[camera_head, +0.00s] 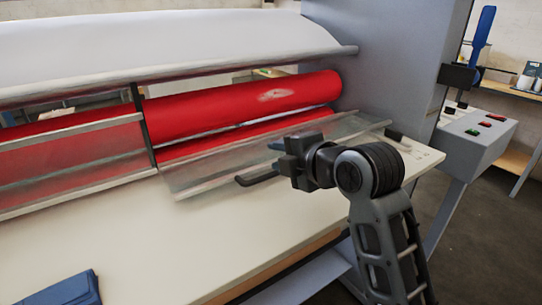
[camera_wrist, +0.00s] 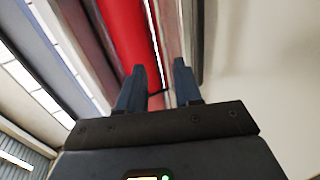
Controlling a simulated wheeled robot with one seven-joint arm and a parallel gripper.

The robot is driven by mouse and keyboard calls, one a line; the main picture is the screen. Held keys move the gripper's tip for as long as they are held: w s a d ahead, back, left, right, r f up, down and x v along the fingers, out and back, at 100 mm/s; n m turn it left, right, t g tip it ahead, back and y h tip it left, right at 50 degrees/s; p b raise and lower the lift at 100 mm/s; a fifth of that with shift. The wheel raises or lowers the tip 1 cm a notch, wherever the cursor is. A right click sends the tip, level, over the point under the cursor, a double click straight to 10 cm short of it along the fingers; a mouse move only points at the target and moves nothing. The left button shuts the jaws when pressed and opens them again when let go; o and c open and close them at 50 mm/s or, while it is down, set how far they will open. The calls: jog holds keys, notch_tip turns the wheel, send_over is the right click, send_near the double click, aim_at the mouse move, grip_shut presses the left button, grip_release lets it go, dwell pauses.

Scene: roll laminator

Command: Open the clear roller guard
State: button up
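The clear roller guard (camera_head: 212,172) is a see-through panel in front of the red roller (camera_head: 240,104) in the head view. Its lower edge sticks out over the pale table, tilted away from the roller. My gripper (camera_head: 265,162) is at the guard's front edge, right of its middle. Its fingers are apart. The upper finger seems to show through the clear panel and the lower one is in front of it; contact is not clear. In the wrist view, both fingers of my gripper (camera_wrist: 160,72) stand apart, with the red roller (camera_wrist: 130,35) beyond.
A second clear panel (camera_head: 75,160) covers the roller's left part, beyond a dark divider. The pale table (camera_head: 150,240) is mostly bare, with a blue object (camera_head: 72,290) at the front left. A grey side housing (camera_head: 400,60) and a control box (camera_head: 478,135) with buttons stand at right.

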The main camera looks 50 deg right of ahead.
jog(key=shift+v, duration=1.1)
